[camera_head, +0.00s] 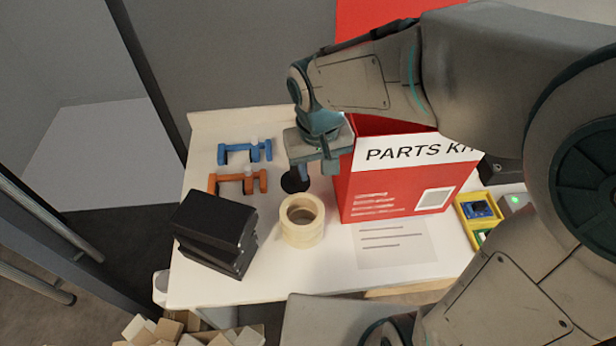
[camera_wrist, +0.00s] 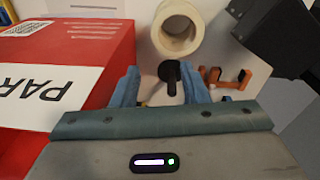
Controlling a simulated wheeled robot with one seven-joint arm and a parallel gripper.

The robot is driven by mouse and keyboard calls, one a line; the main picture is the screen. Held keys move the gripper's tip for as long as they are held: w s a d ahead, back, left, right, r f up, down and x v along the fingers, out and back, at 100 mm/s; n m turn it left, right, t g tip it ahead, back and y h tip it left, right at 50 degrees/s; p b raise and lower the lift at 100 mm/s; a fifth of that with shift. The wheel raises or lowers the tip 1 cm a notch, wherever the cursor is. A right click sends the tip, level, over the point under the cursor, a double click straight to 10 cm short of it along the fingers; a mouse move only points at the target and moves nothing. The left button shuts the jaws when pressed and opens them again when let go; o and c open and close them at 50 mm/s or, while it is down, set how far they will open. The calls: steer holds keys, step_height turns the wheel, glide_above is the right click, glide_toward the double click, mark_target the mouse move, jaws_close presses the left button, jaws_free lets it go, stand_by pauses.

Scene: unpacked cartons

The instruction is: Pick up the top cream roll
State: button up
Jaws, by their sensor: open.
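Two cream rolls are stacked near the middle of the white table. The top cream roll (camera_head: 304,228) has its round hole facing up, and the lower one (camera_head: 303,243) shows just beneath it. In the wrist view the top roll (camera_wrist: 160,45) lies beyond my fingertips, with its hole visible. My gripper (camera_head: 313,172) is above the table, behind the rolls and beside the red carton. In the wrist view my gripper (camera_wrist: 160,88) has its two blue fingers apart, with no roll between them.
A red "PARTS KIT" carton (camera_head: 385,190) stands close right of the rolls. Stacked black boxes (camera_head: 217,222) are at left. Blue (camera_head: 245,151) and orange (camera_head: 237,182) clamp-like parts lie behind. A black round-ended object (camera_head: 293,184) is near my fingers. A paper sheet (camera_head: 395,245) lies at front right.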

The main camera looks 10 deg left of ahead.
steer(key=s+a+f+n+g+b, duration=0.1)
steer(key=a+f, duration=0.5)
steer(key=a, duration=0.1)
glide_above(285, 219)
steer(key=f, duration=0.7)
steer(key=shift+w+a+b, duration=0.15)
steer(key=shift+a+b, duration=0.05)
steer(key=shift+b, duration=0.1)
steer(key=shift+s+d+f, duration=0.1)
steer(key=shift+f, duration=1.55)
steer(key=shift+s+d+f, duration=0.1)
steer(key=shift+f, duration=1.55)
steer(key=shift+c, duration=0.2)
jaws_close()
